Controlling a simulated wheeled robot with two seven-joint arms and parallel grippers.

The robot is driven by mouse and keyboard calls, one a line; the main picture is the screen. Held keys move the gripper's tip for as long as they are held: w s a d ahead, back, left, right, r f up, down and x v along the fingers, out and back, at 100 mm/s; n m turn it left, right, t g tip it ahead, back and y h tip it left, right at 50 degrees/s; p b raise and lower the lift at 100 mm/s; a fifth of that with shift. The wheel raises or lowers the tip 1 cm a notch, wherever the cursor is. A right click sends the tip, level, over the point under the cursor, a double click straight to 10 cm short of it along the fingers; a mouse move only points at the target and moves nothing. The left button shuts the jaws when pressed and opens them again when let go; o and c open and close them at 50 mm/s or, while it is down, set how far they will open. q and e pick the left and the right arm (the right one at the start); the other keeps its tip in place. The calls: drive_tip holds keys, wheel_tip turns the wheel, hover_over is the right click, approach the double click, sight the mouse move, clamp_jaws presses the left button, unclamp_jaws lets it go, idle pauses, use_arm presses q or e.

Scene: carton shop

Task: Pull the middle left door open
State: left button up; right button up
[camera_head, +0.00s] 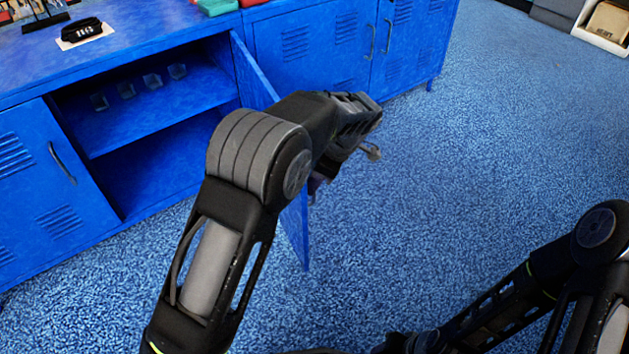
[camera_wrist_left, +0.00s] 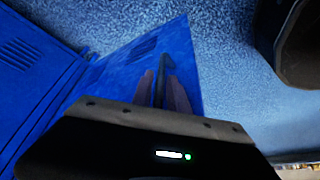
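The middle left door (camera_head: 297,222) of the blue cabinet stands swung well out, at a wide angle from the open cupboard. Its blue panel also shows in the left wrist view (camera_wrist_left: 125,68), with the dark door handle (camera_wrist_left: 161,66) on its outer face. My left gripper (camera_head: 319,186) is at the door's outer side, largely hidden behind its own wrist in the head view. In the left wrist view its two fingers (camera_wrist_left: 164,92) lie close on either side of the handle and look shut on it. My right gripper is not in view; only the right arm shows at lower right.
The open cupboard (camera_head: 165,106) has a shelf with several small clear cups (camera_head: 152,81). A shut door (camera_head: 48,185) is to its left, and more shut doors (camera_head: 312,50) are to its right. A black device (camera_head: 82,30) lies on top. Blue carpet to the right is clear.

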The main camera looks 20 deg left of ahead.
use_arm(q)
drive_tip(key=shift+r, duration=0.1)
drive_tip(key=p+v, duration=0.2)
drive_tip(key=v, duration=0.5)
drive_tip(key=shift+d+r+p, duration=0.2)
drive_tip(key=shift+r+p, duration=0.05)
drive_tip(key=shift+p, duration=0.15)
